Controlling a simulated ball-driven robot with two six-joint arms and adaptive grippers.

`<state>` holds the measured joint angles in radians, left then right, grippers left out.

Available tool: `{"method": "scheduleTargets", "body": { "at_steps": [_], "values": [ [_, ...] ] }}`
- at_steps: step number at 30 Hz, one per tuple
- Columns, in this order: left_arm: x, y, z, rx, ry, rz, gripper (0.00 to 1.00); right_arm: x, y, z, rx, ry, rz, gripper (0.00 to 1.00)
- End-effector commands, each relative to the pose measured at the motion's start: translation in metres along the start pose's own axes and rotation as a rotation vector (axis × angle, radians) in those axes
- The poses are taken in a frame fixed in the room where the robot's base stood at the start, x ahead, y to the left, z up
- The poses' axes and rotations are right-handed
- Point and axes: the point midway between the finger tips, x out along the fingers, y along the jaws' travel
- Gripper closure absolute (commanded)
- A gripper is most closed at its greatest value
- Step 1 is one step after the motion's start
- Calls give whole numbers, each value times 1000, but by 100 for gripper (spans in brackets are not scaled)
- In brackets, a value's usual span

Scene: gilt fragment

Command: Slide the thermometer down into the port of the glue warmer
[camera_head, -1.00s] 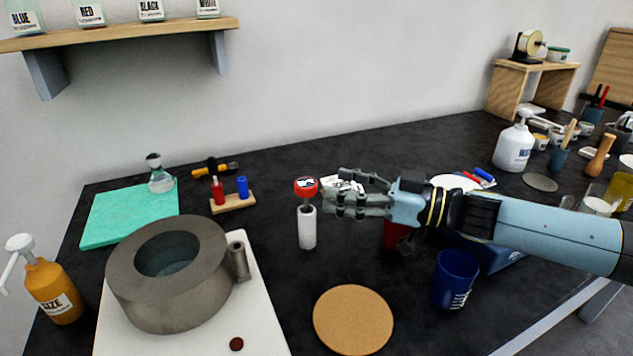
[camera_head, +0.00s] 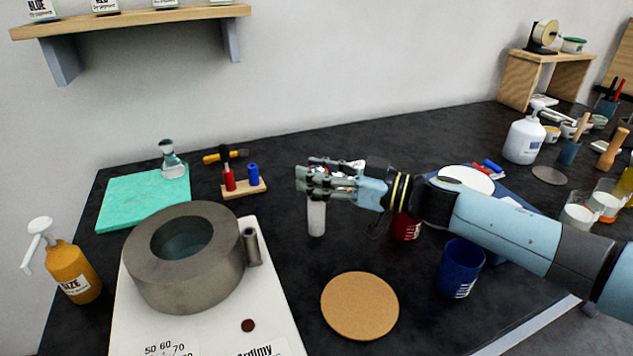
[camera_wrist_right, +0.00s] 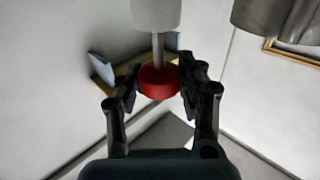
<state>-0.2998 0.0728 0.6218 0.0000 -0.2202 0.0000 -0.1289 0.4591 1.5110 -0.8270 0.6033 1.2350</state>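The thermometer has a round red head (camera_wrist_right: 158,80) and a thin stem (camera_wrist_right: 158,46) that runs into a white cylindrical holder (camera_head: 316,214). My right gripper (camera_head: 307,180) is at the head, its fingers covering most of it in the head view. In the right wrist view the fingers press close on both sides of the red head and appear shut on it. The glue warmer (camera_head: 147,272) is a thick grey ring-shaped pot left of the gripper. Its port (camera_head: 251,247) is a small upright tube on its right side. My left gripper is out of view.
The warmer stands on a white board (camera_head: 262,300). A cork disc (camera_head: 360,306) lies in front of the holder. A wooden rack (camera_head: 242,189) with red and blue pieces stands behind. A blue cup (camera_head: 460,268) and red cup (camera_head: 406,227) are near my right arm. Dark table separates holder and port.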

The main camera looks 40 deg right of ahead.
Motion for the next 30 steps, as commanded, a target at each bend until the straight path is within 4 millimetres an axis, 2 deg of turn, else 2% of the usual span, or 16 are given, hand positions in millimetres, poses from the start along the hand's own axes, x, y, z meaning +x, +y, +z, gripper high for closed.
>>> {"method": "scheduleTargets", "body": {
  "at_steps": [1, 7, 23, 26, 30],
  "values": [
    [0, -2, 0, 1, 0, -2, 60, 0, 0, 0, 0, 0, 0, 70],
    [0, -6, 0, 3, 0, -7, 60, 0, 0, 0, 0, 0, 0, 95],
    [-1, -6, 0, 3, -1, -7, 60, 0, 0, -4, -2, 0, 0, 97],
    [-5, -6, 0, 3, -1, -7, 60, 0, 0, -17, -4, 0, -2, 98],
    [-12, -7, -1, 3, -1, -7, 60, 0, 0, -48, -6, 1, -3, 98]
  ]
}}
